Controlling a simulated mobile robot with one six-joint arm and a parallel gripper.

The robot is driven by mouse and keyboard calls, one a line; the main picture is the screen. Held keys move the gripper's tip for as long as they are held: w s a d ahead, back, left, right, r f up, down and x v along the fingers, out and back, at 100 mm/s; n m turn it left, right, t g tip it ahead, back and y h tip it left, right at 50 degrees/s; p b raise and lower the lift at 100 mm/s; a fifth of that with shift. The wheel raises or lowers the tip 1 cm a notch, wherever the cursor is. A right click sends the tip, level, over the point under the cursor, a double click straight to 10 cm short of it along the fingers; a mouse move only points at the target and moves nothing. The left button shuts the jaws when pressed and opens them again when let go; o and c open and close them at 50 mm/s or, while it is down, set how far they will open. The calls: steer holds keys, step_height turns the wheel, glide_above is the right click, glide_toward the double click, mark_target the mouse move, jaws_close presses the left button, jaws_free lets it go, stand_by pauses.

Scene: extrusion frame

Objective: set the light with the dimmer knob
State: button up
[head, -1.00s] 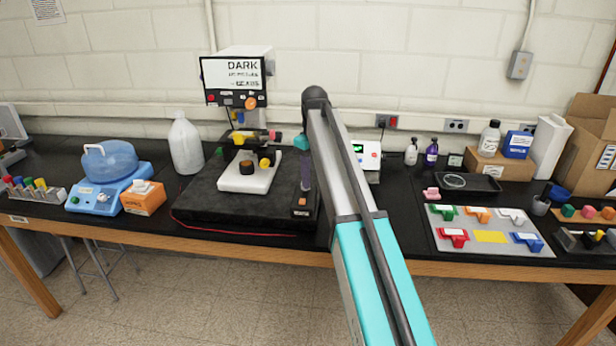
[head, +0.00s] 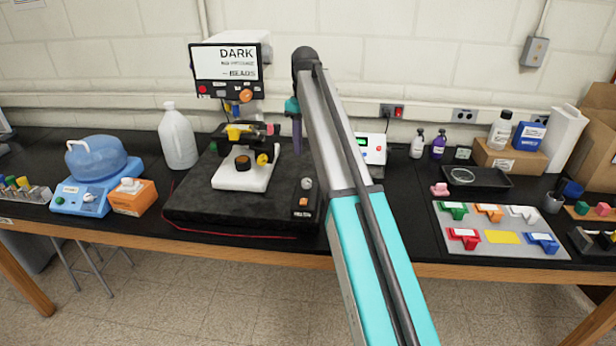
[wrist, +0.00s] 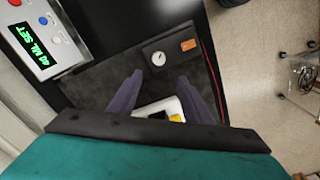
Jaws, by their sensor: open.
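The dimmer knob (head: 307,183) is a small pale round knob on a black control box at the front right of the microscope's dark base. In the wrist view the knob (wrist: 158,58) lies just beyond the fingertips, roughly between their lines, beside an orange square (wrist: 189,45). My gripper (head: 297,150) hangs above and behind the knob, apart from it. In the wrist view my gripper's (wrist: 160,77) two purple fingers are spread, with nothing between them. The screen (head: 226,62) above the microscope reads DARK; its smaller lines are hard to read.
The microscope's white stage (head: 240,176), with black and yellow parts, stands left of the knob. A white box with a green display (head: 371,148) is behind right, partly behind my arm. A white jug (head: 177,138) stands left. Black bench top right of the base is partly clear.

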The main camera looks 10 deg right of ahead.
mark_target(306, 181)
steer(key=shift+d+f, duration=0.1)
steer(key=shift+f+p, duration=2.65)
steer(key=shift+f, duration=4.2)
steer(key=shift+c, duration=0.3)
steer(key=c, duration=1)
